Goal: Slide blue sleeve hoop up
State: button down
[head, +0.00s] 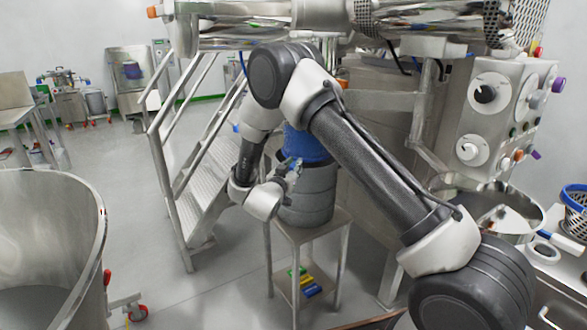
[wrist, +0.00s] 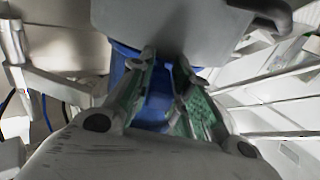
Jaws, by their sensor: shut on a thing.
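The blue sleeve hoop (head: 306,148) is a blue band around the top of a grey ribbed cylinder (head: 308,198), which stands on a small metal stand. My arm crosses in front of part of it in the head view. My gripper (head: 292,168) is at the near left side of the band, low on its blue part. In the wrist view, blue material (wrist: 158,100) shows between the green-padded fingers of my gripper (wrist: 165,62), which are shut on it. The exact contact with the hoop is hard to make out.
The small metal stand (head: 337,222) has coloured items on its lower shelf. Metal steps with rails (head: 208,165) rise to the left. A large steel bowl (head: 92,240) is at the near left, and a control panel (head: 500,110) is at the right. Open floor lies between bowl and stand.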

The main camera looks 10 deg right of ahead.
notch_tip(320, 180, up, 10)
jog(key=shift+r, duration=0.25)
jog(key=c, duration=1.4)
grip_release()
jog(key=shift+r, duration=0.1)
jog(key=shift+c, duration=0.2)
jog(key=shift+o, duration=0.6)
jog(key=shift+s+a, duration=0.2)
jog(key=shift+s, duration=0.05)
jog(key=v, duration=1.1)
jog(key=shift+s, duration=0.15)
jog(key=shift+a, duration=0.15)
